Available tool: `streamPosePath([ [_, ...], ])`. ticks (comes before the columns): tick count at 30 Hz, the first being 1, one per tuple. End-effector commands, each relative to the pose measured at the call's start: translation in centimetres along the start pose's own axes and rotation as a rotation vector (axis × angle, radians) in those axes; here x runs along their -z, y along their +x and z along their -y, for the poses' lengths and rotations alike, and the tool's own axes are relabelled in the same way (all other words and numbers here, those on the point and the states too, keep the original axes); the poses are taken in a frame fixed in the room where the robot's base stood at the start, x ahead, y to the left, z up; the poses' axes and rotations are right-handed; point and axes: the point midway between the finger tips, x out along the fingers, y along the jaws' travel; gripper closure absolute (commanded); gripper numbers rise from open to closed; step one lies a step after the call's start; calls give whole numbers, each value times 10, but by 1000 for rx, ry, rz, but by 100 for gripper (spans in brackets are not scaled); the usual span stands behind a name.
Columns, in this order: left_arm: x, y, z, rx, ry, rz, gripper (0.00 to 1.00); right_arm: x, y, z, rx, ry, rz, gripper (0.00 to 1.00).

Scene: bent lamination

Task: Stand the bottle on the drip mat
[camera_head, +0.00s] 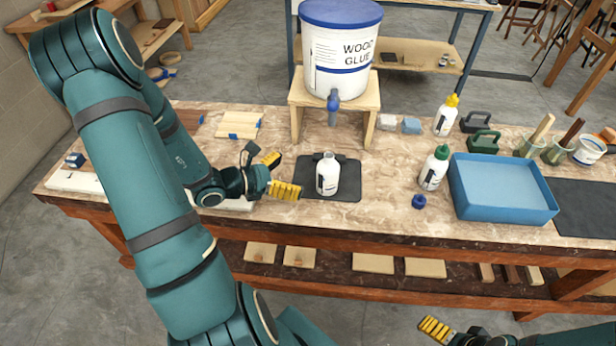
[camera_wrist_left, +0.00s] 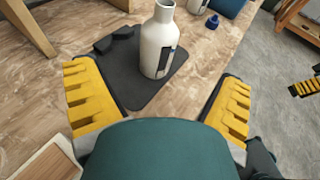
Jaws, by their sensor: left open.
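The white, uncapped bottle (camera_head: 327,176) with a dark label stands upright on the dark drip mat (camera_head: 350,185), in front of the glue tub's stand. In the left wrist view the bottle (camera_wrist_left: 158,40) stands ahead of my fingers, on the mat (camera_wrist_left: 150,95). My left gripper (camera_head: 284,176) is open and empty, just left of the bottle, with its yellow fingers apart and not touching it. My right gripper (camera_head: 440,329) is low at the bottom edge, in front of the bench, only partly in view; its opening cannot be told.
A wood glue tub (camera_head: 340,45) with a blue tap sits on a wooden stand (camera_head: 366,100) behind the mat. A green-capped bottle (camera_head: 434,168), blue cap (camera_head: 419,201) and blue tray (camera_head: 500,190) are to the right.

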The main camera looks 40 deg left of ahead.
Motion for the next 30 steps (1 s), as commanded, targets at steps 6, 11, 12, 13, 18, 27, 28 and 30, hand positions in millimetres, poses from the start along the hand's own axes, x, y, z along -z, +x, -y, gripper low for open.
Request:
streamPosePath([
  [6,1,0,4,15,3,-6,5,0,0,0,0,0,-1,2],
  [11,22,26,57,237,80,-110,5,0,0,0,0,0,-1,2],
  [12,33,33,81,337,128,-157,5,0,0,0,0,0,-1,2],
  [13,42,38,100,421,175,-195,5,0,0,0,0,0,-1,2],
  [18,98,43,188,878,576,-387,5,0,0,0,0,0,-1,2],
  [27,155,70,244,1328,1592,-354,5,0,0,0,0,0,-1,2],
  [28,155,77,248,1339,1684,-323,5,0,0,0,0,0,-1,2],
  [30,154,91,259,1346,1867,-243,5,0,0,0,0,0,-1,2],
])
